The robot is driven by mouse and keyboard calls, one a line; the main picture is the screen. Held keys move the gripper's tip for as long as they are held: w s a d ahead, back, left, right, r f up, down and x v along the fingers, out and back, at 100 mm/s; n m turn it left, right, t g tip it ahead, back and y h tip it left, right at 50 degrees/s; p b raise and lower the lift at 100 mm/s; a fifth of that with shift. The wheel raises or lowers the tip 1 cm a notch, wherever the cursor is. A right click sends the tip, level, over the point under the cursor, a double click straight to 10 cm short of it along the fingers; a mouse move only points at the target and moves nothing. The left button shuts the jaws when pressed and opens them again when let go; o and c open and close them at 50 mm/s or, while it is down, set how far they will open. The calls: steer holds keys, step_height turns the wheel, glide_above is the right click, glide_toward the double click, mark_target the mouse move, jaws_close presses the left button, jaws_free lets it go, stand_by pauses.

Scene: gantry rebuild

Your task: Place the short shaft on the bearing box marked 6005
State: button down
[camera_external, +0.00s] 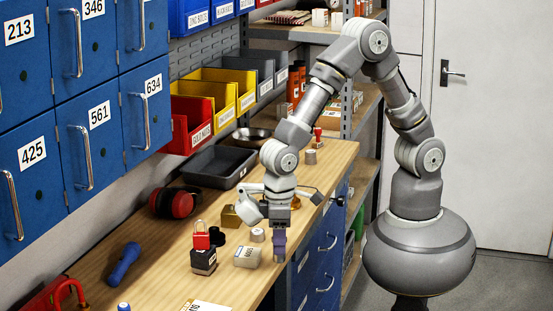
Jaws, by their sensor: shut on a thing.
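The bearing box marked 6005 (247,257) is a small pale box with a white label, lying on the wooden workbench near its front edge. My gripper (280,238) points down just right of the box, close to the bench's front edge. It is shut on a narrow purple-grey upright piece (279,250); whether this is the short shaft I cannot tell. The piece is beside the box, apart from it in the picture. A short silver cylinder (257,235) stands just behind the box, and another (310,157) stands farther back on the bench.
A dark box with a red padlock (201,238) stands left of the 6005 box, with a brass-coloured block (231,217) behind. Red ear defenders (173,203), a blue-handled tool (124,263) and a black tray (219,167) lie further left and back. The bench (160,270) has bare wood at front left.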

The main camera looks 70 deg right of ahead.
steer(key=s+d+r+m+p, duration=0.1)
steer(key=s+d+r+p, duration=0.15)
steer(key=d, duration=0.35)
steer(key=s+d+r+m+p, duration=0.1)
steer(key=d+p, duration=0.2)
steer(key=d, duration=0.3)
steer(key=b, duration=0.2)
glide_toward(248, 252)
steer(key=shift+w+a+f, duration=0.1)
steer(key=shift+w, duration=0.05)
steer(key=shift+f+b, duration=0.4)
steer(key=shift+f, duration=1.3)
steer(key=shift+f, duration=0.2)
steer(key=c, duration=0.7)
jaws_free()
steer(key=shift+r, duration=0.1)
